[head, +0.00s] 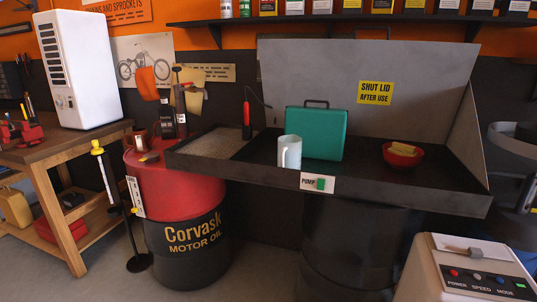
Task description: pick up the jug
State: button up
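A white jug (289,151) with a handle stands upright in the black tray of the parts washer (240,168), near its front edge. It stands in front of the left end of a teal case (318,134) and covers a little of it; I cannot tell if they touch. My gripper is not in view.
A red bowl (402,155) with a yellow thing in it sits at the tray's right. The raised grey lid (420,70) stands behind. A red and black oil drum (185,215) holding bottles is at left, beside a wooden bench (75,150). A white control box (465,270) is front right.

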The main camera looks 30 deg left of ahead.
aim_at(290, 148)
jog(key=i+j, duration=0.1)
jog(key=j, duration=0.35)
jog(key=i+j, duration=0.1)
jog(key=j, duration=0.35)
jog(key=i+j+u, duration=0.1)
jog(key=j, duration=0.35)
jog(key=i+j, duration=0.15)
jog(key=j, duration=0.3)
jog(key=i+j, duration=0.1)
jog(key=j, duration=0.3)
jog(key=i+j, duration=0.1)
jog(key=j, duration=0.35)
jog(key=i+j+u, duration=0.1)
jog(key=j, duration=0.35)
